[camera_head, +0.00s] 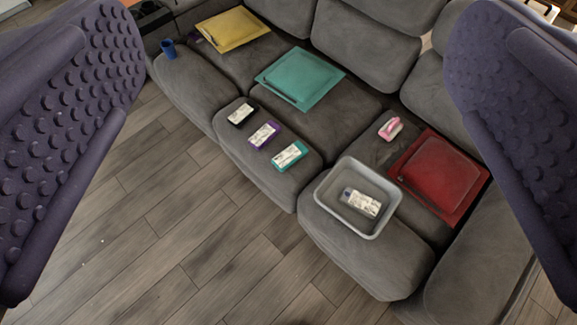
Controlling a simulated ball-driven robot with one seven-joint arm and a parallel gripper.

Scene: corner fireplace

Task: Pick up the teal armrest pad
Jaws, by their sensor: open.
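Two teal things lie on the grey sofa (185,95). One is a large flat square teal pad (300,78) on the middle seat. The other is a small teal block with a white label (290,155), nearer the front edge. I cannot tell from looks alone which is the armrest pad. My gripper (295,140) is open and empty, its two purple studded fingers wide apart at the left and right of the view. Both teal things show between the fingers, well beyond them, and nothing touches them.
Labelled purple (264,135) and black (241,114) blocks line up beside the small teal one. A grey tray (327,184) holds another labelled block. A red pad (440,175), pink item (390,128), yellow pad (232,29) and blue cup (169,49) also lie on the sofa. The wooden floor (160,220) is clear.

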